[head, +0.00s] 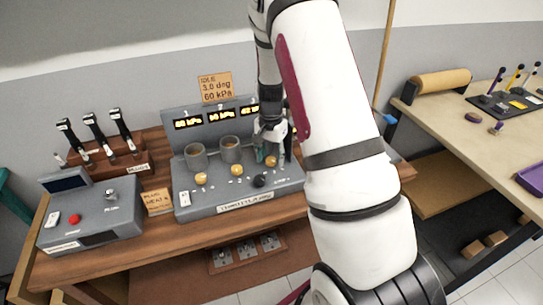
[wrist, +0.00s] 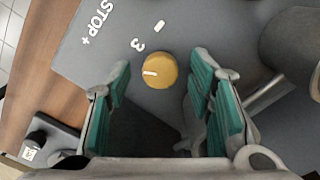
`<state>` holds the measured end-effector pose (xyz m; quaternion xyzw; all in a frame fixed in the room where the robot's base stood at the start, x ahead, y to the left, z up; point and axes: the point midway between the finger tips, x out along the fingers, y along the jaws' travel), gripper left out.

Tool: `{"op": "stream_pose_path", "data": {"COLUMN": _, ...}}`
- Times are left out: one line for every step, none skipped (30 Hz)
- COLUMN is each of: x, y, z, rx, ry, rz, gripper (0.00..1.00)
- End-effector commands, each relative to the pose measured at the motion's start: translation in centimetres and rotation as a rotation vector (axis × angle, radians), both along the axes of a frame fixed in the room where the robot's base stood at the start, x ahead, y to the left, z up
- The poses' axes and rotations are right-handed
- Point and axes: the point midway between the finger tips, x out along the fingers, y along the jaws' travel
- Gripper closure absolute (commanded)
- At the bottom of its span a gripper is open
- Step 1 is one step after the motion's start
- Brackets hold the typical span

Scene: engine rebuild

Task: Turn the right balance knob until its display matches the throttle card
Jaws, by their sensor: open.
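The grey balance panel (head: 215,205) stands on the wooden bench with three amber displays. The left and middle displays seem to read 60 kPa; the right display (head: 249,108) is partly hidden by my arm and its figure is unclear. The throttle card (head: 215,87) above reads IDLE, 3.0 deg, 60 kPa. The right balance knob (head: 271,161) is yellow; in the wrist view the knob (wrist: 160,71) has a white pointer mark and sits beside a printed 3. My gripper (wrist: 160,78) is open, its green-padded fingers on either side of the knob with gaps visible.
Two more yellow knobs (head: 200,179) and a black knob (head: 260,181) are on the panel. Grey cups (head: 230,150) stand behind them. A console with a red button (head: 74,219) is at left, with upright levers (head: 94,128) behind it. Another workbench (head: 440,120) stands at right.

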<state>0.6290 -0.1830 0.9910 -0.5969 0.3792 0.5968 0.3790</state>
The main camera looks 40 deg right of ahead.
Motion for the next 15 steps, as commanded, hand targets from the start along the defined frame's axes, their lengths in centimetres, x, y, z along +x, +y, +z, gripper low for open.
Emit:
{"op": "stream_pose_path", "data": {"x": 0.01, "y": 0.0, "z": -0.06, "rx": 0.0, "ry": 0.0, "rz": 0.0, "gripper": 0.52}}
{"op": "stream_pose_path", "data": {"x": 0.02, "y": 0.01, "z": -0.07, "rx": 0.0, "ry": 0.0, "rz": 0.0, "gripper": 0.52}}
{"op": "stream_pose_path", "data": {"x": 0.02, "y": 0.0, "z": -0.07, "rx": 0.0, "ry": -0.001, "rz": 0.0, "gripper": 0.52}}
{"op": "stream_pose_path", "data": {"x": 0.03, "y": 0.01, "z": -0.06, "rx": 0.0, "ry": -0.001, "rz": 0.0, "gripper": 0.52}}
{"op": "stream_pose_path", "data": {"x": 0.03, "y": 0.01, "z": -0.06, "rx": 0.0, "ry": -0.001, "rz": 0.0, "gripper": 0.52}}
{"op": "stream_pose_path", "data": {"x": 0.03, "y": 0.01, "z": -0.05, "rx": 0.0, "ry": -0.001, "rz": 0.0, "gripper": 0.52}}
{"op": "stream_pose_path", "data": {"x": 0.03, "y": 0.01, "z": -0.05, "rx": 0.0, "ry": 0.0, "rz": 0.0, "gripper": 0.52}}
{"op": "stream_pose_path", "data": {"x": 0.03, "y": 0.01, "z": -0.05, "rx": 0.0, "ry": 0.0, "rz": 0.0, "gripper": 0.59}}
{"op": "stream_pose_path", "data": {"x": 0.03, "y": 0.01, "z": -0.04, "rx": 0.0, "ry": 0.0, "rz": 0.0, "gripper": 0.68}}
{"op": "stream_pose_path", "data": {"x": 0.03, "y": 0.01, "z": -0.04, "rx": 0.0, "ry": 0.0, "rz": 0.0, "gripper": 0.75}}
{"op": "stream_pose_path", "data": {"x": 0.02, "y": 0.02, "z": -0.04, "rx": 0.0, "ry": 0.0, "rz": 0.0, "gripper": 0.82}}
{"op": "stream_pose_path", "data": {"x": 0.02, "y": 0.02, "z": -0.04, "rx": 0.0, "ry": 0.0, "rz": 0.0, "gripper": 0.91}}
{"op": "stream_pose_path", "data": {"x": 0.02, "y": 0.02, "z": -0.03, "rx": 0.0, "ry": 0.0, "rz": 0.0, "gripper": 0.97}}
{"op": "stream_pose_path", "data": {"x": 0.02, "y": 0.02, "z": -0.03, "rx": 0.0, "ry": 0.0, "rz": 0.0, "gripper": 1.0}}
{"op": "stream_pose_path", "data": {"x": 0.03, "y": 0.03, "z": -0.03, "rx": 0.0, "ry": 0.0, "rz": 0.0, "gripper": 1.0}}
